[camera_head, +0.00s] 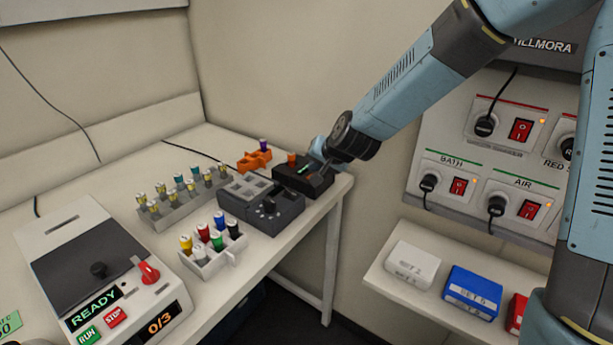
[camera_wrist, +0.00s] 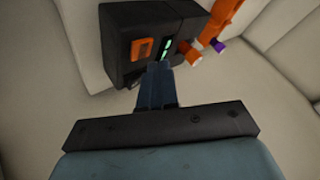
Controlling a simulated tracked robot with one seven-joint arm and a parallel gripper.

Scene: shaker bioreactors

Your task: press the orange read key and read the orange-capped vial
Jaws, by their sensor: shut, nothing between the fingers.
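The black reader (camera_head: 290,178) stands at the far right end of the bench. An orange-capped vial (camera_head: 291,157) stands in it; its orange cap (camera_wrist: 191,59) also shows in the wrist view. In the wrist view, the orange read key (camera_wrist: 142,48) is on the reader's face, left of a small lit green display (camera_wrist: 166,48). My gripper (camera_wrist: 158,68) is shut and empty. Its fingertips are over the reader's face, below and slightly right of the key in the picture. I cannot tell whether they touch the face. In the head view my gripper (camera_head: 321,166) hides part of the reader.
An orange rack (camera_head: 253,161) with a purple-capped vial stands behind the reader. A grey device (camera_head: 285,214), a vial rack (camera_head: 183,208) and a white rack (camera_head: 207,264) with coloured caps stand nearer. A wall panel with switches (camera_head: 470,140) is at right.

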